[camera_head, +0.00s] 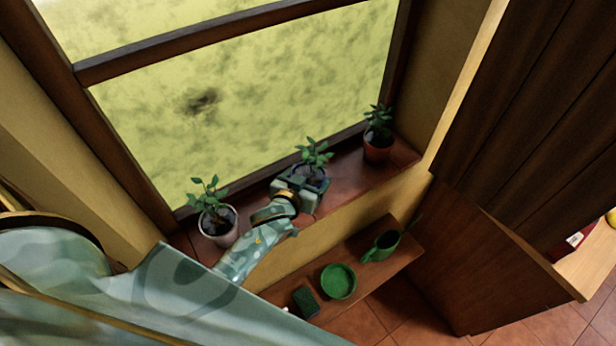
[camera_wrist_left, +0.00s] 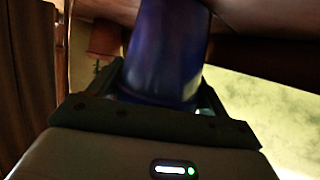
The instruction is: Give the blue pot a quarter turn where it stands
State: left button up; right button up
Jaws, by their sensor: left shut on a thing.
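The blue pot (camera_wrist_left: 165,50) fills the middle of the left wrist view, between the fingers of my left gripper (camera_wrist_left: 160,88). In the head view the blue pot (camera_head: 312,178) stands on the windowsill with a leafy green plant (camera_head: 314,155) in it. My left gripper (camera_head: 297,190) reaches in from the lower left and is shut on the pot at the side nearest me. The gripper hides much of the pot's near side. My right gripper is in neither view.
A white pot (camera_head: 220,236) with a plant stands to the left on the windowsill (camera_head: 352,178), and a terracotta pot (camera_head: 377,152) with a plant to the right. A lower shelf (camera_head: 340,262) holds a green dish (camera_head: 338,282), a green watering can (camera_head: 384,244) and a dark green block (camera_head: 305,302).

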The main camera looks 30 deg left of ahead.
pick_arm(q)
jog(key=shift+a, duration=0.15)
jog(key=o, duration=1.4)
jog(key=shift+w+a, duration=0.1)
jog(key=shift+c, duration=0.2)
jog(key=shift+o, duration=0.6)
jog(key=shift+d, duration=0.2)
jog(key=v, duration=1.6)
jog(key=shift+s, duration=0.25)
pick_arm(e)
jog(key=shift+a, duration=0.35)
